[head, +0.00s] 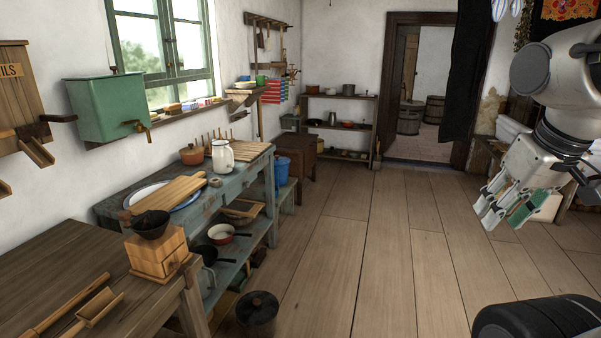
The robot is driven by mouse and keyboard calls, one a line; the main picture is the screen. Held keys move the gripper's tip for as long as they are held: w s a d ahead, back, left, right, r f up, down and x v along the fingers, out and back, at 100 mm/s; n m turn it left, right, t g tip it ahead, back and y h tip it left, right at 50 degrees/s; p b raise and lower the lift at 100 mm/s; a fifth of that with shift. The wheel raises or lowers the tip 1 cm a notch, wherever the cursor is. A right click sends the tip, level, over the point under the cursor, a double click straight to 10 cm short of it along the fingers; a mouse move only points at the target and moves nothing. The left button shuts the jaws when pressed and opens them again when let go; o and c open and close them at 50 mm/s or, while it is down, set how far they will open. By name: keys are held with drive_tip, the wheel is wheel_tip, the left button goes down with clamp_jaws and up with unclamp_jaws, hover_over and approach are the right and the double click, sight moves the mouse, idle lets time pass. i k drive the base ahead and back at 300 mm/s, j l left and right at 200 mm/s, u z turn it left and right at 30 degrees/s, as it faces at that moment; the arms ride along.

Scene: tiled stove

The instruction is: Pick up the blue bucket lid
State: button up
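A blue bucket (281,174) stands beyond the right end of the blue-grey workbench, against a low wooden bench. Its top looks covered in the same blue, but it is too small to tell a separate lid from the rim. My gripper (503,218) hangs at the right of the head view, pointing down and left, far from the bucket. A green patch shows by its fingers; I cannot tell whether it is held or behind them. The finger gap is unclear.
The workbench (243,172) along the left wall holds a white jug (222,157), boards and a pot. A wooden table (60,262) with a coffee grinder (158,252) is nearer. A dark lidded pot (257,312) stands on the floor. The middle floor (390,250) is clear.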

sight(279, 160)
drive_tip(key=i+l+z, duration=0.3)
drive_tip(key=i+z, duration=0.15)
drive_tip(key=i, duration=0.15)
drive_tip(key=i+l+z, duration=0.1)
drive_tip(key=i+z, duration=0.35)
drive_tip(key=i, duration=0.15)
drive_tip(key=i+u, duration=0.2)
drive_tip(key=i, duration=0.45)
drive_tip(key=i+l+u, duration=0.2)
drive_tip(key=i, duration=0.5)
drive_tip(key=i+l+u, duration=0.2)
drive_tip(key=i, duration=0.45)
drive_tip(key=i+j+u, duration=0.1)
drive_tip(key=i+u, duration=0.2)
drive_tip(key=i, duration=0.45)
drive_tip(key=i+u, duration=0.25)
drive_tip(key=i, duration=0.5)
drive_tip(key=i+u, duration=0.45)
drive_tip(key=i+l+u, duration=0.15)
drive_tip(key=i+u, duration=0.7)
drive_tip(key=i, duration=0.15)
